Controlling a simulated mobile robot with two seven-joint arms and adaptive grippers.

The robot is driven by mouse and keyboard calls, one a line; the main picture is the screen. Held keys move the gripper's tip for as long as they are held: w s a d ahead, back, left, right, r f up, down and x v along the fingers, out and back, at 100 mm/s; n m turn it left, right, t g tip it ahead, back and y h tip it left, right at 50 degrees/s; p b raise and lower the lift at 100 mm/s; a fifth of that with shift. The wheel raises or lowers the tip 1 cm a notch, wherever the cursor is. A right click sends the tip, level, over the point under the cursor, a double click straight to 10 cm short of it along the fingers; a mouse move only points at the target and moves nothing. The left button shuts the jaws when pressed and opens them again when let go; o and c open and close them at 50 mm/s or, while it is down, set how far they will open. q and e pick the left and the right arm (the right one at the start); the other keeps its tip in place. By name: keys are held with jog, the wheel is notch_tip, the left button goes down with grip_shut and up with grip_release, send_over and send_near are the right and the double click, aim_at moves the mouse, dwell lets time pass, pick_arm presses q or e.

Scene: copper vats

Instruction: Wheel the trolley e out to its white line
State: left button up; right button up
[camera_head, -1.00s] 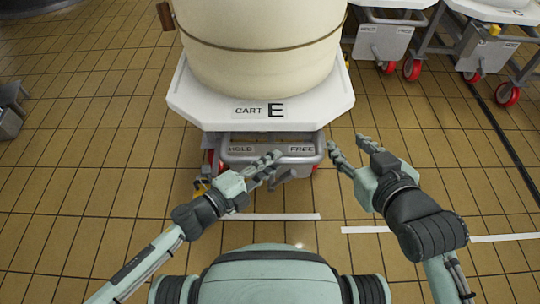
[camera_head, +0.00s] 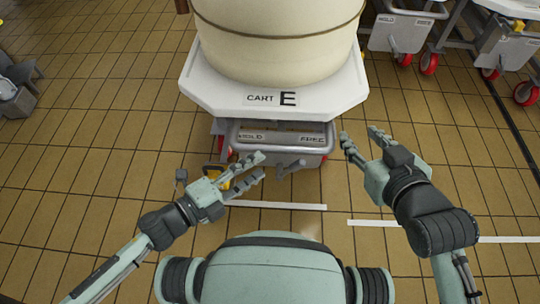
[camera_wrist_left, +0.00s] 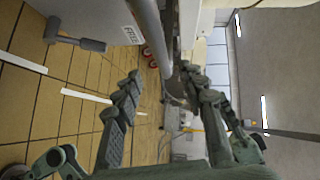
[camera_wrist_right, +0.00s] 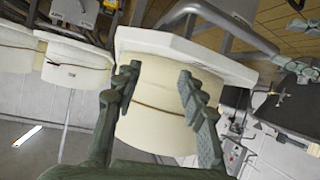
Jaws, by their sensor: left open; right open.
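Trolley e (camera_head: 215,92) has a white top marked "CART E" and carries a cream vat (camera_head: 280,50). Its grey front handle bar (camera_head: 280,146) sits low, by labels HOLD and FREE; a grey pedal (camera_head: 290,168) sticks out toward the FREE side. A white line (camera_head: 275,205) lies on the floor in front of it. My left gripper (camera_head: 258,168) is open and empty, just in front of the handle; the left wrist view shows the bar (camera_wrist_left: 150,30) ahead of its fingertips. My right gripper (camera_head: 360,135) is open and empty, right of the handle.
Other trolleys (camera_head: 400,35) stand at the back right with red wheels. More white line (camera_head: 375,223) lies to the right. A grey object (camera_head: 15,95) stands at the far left. The tiled floor left of the trolley is clear.

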pick_arm(q)
jog(key=v, duration=0.3)
jog(key=shift+w, duration=0.1)
dwell(0.4)
